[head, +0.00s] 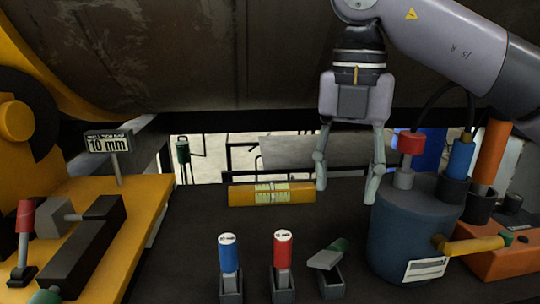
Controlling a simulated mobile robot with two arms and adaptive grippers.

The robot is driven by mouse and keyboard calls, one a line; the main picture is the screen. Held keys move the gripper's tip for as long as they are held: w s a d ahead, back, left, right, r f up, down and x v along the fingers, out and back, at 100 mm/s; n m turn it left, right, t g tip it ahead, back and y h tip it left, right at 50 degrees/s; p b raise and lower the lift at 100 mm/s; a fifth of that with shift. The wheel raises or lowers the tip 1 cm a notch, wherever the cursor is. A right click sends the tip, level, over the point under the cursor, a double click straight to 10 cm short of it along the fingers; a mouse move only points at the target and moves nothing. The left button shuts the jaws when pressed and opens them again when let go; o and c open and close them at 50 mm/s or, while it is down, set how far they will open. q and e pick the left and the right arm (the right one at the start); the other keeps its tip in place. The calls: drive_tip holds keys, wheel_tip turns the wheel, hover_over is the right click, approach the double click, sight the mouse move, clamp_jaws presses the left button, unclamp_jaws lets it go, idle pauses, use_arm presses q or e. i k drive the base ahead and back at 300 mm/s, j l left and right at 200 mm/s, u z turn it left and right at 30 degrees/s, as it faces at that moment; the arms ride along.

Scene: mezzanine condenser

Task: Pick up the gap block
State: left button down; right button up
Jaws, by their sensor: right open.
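Two upright labelled blocks stand in dark holders at the front of the dark table: a blue-topped block (229,254) and a red-topped block (283,250). Both caps carry small mm labels, hard to read. Right of them a grey piece with a green end (326,259) lies tilted on another holder. I cannot tell for sure which is the gap block. My right gripper (346,190) is open and empty, fingers pointing down, above and behind these blocks, between a yellow bar (240,195) and a blue-grey drum (407,238). My left gripper is out of view.
A yellow bench (120,250) at left carries clamps and a "10 mm" sign (108,143). A large dark cylinder (200,50) spans the back. The table's middle is clear.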

sight(326, 259)
drive_tip(key=k, duration=1.45)
